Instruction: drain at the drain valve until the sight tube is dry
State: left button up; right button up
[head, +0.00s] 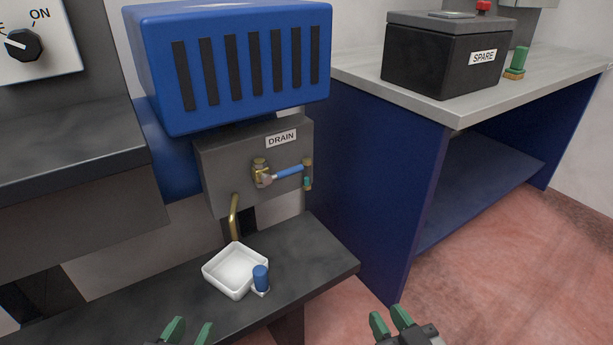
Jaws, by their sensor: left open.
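The drain valve (262,174) is a brass body with a blue lever (289,171) on the grey panel under the DRAIN label. The lever points right, nearly level. Just past its end is a short upright tube with brass ends (307,175), apparently the sight tube. Its lower part looks teal; the exact level is too small to tell. A brass spout (234,217) points down behind a white square tray (233,268) on the dark shelf. My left gripper (187,331) is open and empty at the bottom edge. My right gripper (391,321) is open and empty, further right.
A small blue cylinder (261,277) stands at the tray's front right corner. A blue vented housing (235,65) overhangs the panel. A workbench (465,106) at right carries a dark SPARE box (440,58). An ON dial (24,44) is at upper left. The dark shelf (315,258) is clear right of the tray.

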aim_at(266, 179)
jog(key=i+j, duration=0.1)
jog(key=j, duration=0.25)
jog(key=i+j+u, duration=0.1)
jog(key=j, duration=0.25)
jog(key=i+j, duration=0.1)
jog(key=j, duration=0.25)
jog(key=i+j+u, duration=0.1)
jog(key=j, duration=0.25)
